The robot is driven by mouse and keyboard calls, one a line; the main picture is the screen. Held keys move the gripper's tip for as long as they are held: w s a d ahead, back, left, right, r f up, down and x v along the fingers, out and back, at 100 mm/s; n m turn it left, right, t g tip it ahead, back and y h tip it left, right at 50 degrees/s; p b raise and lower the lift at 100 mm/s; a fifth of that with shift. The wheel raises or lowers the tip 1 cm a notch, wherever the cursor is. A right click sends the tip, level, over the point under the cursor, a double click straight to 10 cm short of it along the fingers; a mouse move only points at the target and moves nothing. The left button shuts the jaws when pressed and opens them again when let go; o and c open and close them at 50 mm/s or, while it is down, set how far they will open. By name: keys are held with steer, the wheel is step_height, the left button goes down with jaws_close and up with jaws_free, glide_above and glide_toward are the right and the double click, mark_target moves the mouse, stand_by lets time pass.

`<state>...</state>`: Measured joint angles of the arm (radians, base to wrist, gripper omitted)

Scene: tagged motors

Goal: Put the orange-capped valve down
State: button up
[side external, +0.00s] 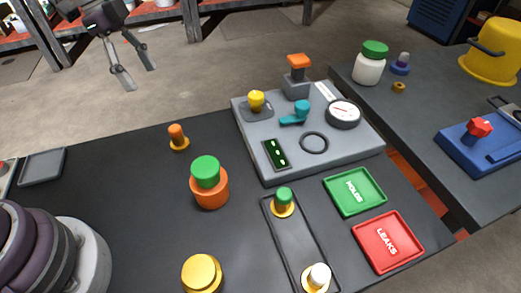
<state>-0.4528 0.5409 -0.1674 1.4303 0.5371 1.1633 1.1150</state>
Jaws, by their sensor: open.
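The orange-capped valve (177,137), with a brass base, stands upright on the dark table, left of the grey panel. My gripper (139,76) is at the upper left of the view, raised and apart from the valve. Its two fingers are spread with nothing between them. A green-capped valve (283,203) and a white-capped valve (318,278) stand at opposite ends of a narrow black tray (295,240). A green tray (371,205) marked "HOLDS" or similar and a red tray (406,250) marked "LEAKS" lie to the right.
The grey test panel (360,150) carries a gauge (343,113) and knobs. An orange jar with a green lid (208,185) and a gold-lidded item (202,273) stand nearby. Dark rounded parts (35,245) fill the lower left. The table left of the orange jar is clear.

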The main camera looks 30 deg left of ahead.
steer(key=s+d+r+n+t+y, duration=0.1)
steer(key=s+r+n+t, duration=0.1)
steer(key=s+n, duration=0.4)
steer(key=s+d+r+n+t+y, duration=0.1)
steer(key=s+r+n+t+y, duration=0.1)
steer(key=s+n, duration=0.5)
steer(key=shift+d+r+n+t, duration=0.15)
steer(key=shift+r+n+t, duration=0.4)
steer(key=shift+n, duration=0.45)
